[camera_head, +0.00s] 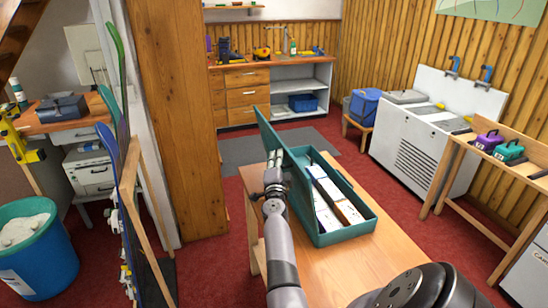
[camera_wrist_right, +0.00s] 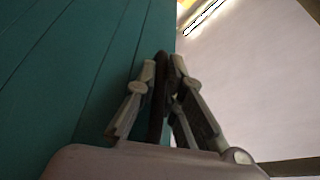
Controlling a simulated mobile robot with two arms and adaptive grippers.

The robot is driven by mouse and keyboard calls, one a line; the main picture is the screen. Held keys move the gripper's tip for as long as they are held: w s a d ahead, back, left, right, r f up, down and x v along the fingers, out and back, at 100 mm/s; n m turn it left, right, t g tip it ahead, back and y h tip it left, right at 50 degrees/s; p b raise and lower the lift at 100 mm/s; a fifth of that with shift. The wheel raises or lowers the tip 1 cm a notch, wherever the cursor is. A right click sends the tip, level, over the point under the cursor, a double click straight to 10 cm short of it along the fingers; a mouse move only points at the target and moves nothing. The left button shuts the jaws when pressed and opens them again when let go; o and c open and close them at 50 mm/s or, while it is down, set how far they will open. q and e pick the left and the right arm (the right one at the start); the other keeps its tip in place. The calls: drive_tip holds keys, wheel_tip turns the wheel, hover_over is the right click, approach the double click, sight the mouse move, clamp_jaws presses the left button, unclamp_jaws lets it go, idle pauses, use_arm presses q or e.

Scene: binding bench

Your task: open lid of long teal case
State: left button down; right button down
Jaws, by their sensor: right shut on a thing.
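The long teal case (camera_head: 347,233) stands on the wooden table with its lid (camera_head: 283,153) raised, steeply tilted to the left. Long white and dark items (camera_head: 335,200) lie inside its compartments. My right gripper (camera_head: 273,168) is at the outer left side of the lid. In the right wrist view its fingers (camera_wrist_right: 165,62) are shut on a narrow dark piece, seemingly the lid's handle (camera_wrist_right: 158,95), with the teal lid (camera_wrist_right: 65,65) filling the left side. My left gripper is not in view.
The table (camera_head: 395,262) has bare wood right of and in front of the case. A wooden post (camera_head: 175,120) and ski rack stand to the left. A side bench (camera_head: 525,165) at right holds purple and teal boxes (camera_head: 508,151).

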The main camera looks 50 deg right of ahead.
drive_tip(key=c, duration=1.7)
unclamp_jaws()
drive_tip(key=shift+a, duration=0.1)
drive_tip(key=v, duration=0.7)
drive_tip(key=shift+s+a, duration=0.1)
drive_tip(key=shift+s, duration=0.1)
